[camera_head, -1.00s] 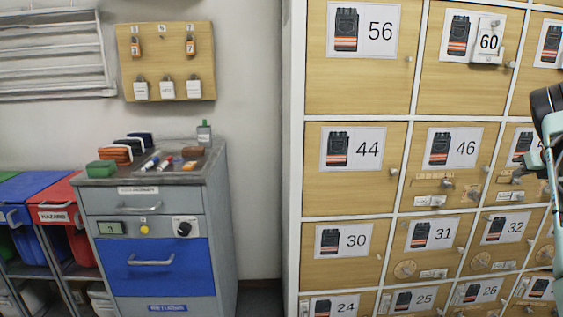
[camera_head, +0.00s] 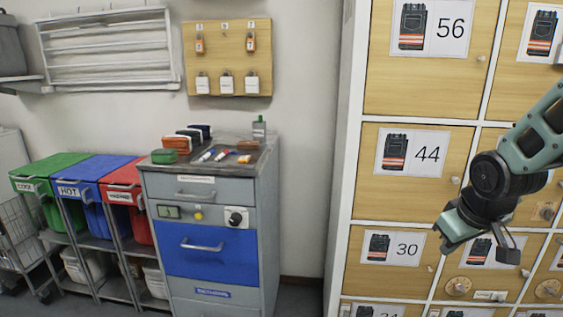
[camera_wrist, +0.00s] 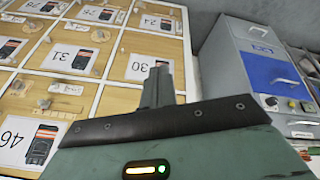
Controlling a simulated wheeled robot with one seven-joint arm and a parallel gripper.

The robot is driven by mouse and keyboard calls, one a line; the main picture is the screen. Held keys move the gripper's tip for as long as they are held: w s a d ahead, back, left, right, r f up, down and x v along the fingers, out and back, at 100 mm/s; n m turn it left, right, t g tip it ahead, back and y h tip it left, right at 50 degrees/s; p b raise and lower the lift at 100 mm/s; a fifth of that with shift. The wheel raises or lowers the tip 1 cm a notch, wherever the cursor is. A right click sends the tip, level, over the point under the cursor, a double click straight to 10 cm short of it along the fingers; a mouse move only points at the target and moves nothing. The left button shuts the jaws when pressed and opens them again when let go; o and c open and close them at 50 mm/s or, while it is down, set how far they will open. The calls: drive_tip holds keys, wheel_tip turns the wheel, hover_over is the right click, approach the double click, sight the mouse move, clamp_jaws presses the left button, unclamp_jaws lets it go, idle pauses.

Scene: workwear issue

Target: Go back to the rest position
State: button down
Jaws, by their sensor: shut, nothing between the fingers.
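My gripper (camera_head: 483,238) is at the right of the head view, at the end of my green and black arm. It hangs in front of the lower locker doors, near the door numbered 30 (camera_head: 392,248). It is shut with nothing between the fingers. In the wrist view my gripper (camera_wrist: 158,85) shows as a dark finger shape above a black edge. Beyond it are the lockers, seen tilted, and the grey cabinet (camera_wrist: 250,60). I cannot tell whether the gripper touches a door.
A grey cabinet with a blue drawer (camera_head: 200,250) stands left of the lockers, with markers and small boxes on top. Green (camera_head: 50,170), blue (camera_head: 95,170) and red (camera_head: 125,180) bins stand further left. A padlock board (camera_head: 228,58) and a rack (camera_head: 105,55) hang on the wall.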

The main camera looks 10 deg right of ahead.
drive_tip(key=s+a+f+m+g+y, duration=0.1)
drive_tip(key=s+a+m, duration=0.1)
drive_tip(key=s+a, duration=0.35)
drive_tip(key=s+a+r+n+g+p, duration=0.1)
drive_tip(key=s+a+r+n+p, duration=0.2)
drive_tip(key=a, duration=0.6)
drive_tip(key=s+a+r+n+g+p, duration=0.2)
drive_tip(key=s+a+r+n+p, duration=0.2)
drive_tip(key=s+a+r+p, duration=0.4)
drive_tip(key=s+a+r, duration=0.1)
drive_tip(key=s+r, duration=0.1)
drive_tip(key=s, duration=0.2)
drive_tip(key=shift+a+n+y+p, duration=0.3)
drive_tip(key=shift+y, duration=0.1)
